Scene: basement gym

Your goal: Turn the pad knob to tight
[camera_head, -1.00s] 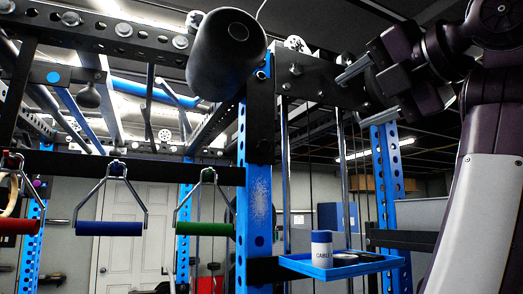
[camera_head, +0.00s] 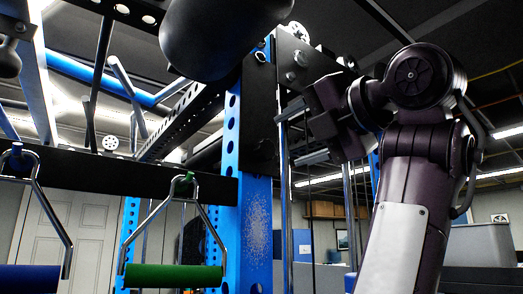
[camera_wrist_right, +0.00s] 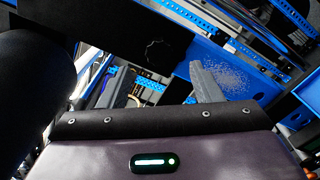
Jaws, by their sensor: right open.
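A black lobed knob (camera_wrist_right: 158,52), which I take to be the pad knob, sits on a black plate (camera_wrist_right: 120,35) in the right wrist view. Its setting cannot be read. A thick black roller pad (camera_head: 222,38) is at the top of the head view, beside the blue upright; it also shows at the left of the wrist view (camera_wrist_right: 35,95). My right gripper (camera_head: 292,133) is open and empty, just right of the upright, its fingers pointing left. In the wrist view the knob lies beyond the fingers, apart from them. My left gripper is out of view.
The perforated blue upright (camera_head: 232,150) and a black crossbeam (camera_head: 110,172) stand close on the left. A green handle (camera_head: 173,276) and a blue handle (camera_head: 28,278) hang from the beam. Vertical steel rods are behind my right gripper.

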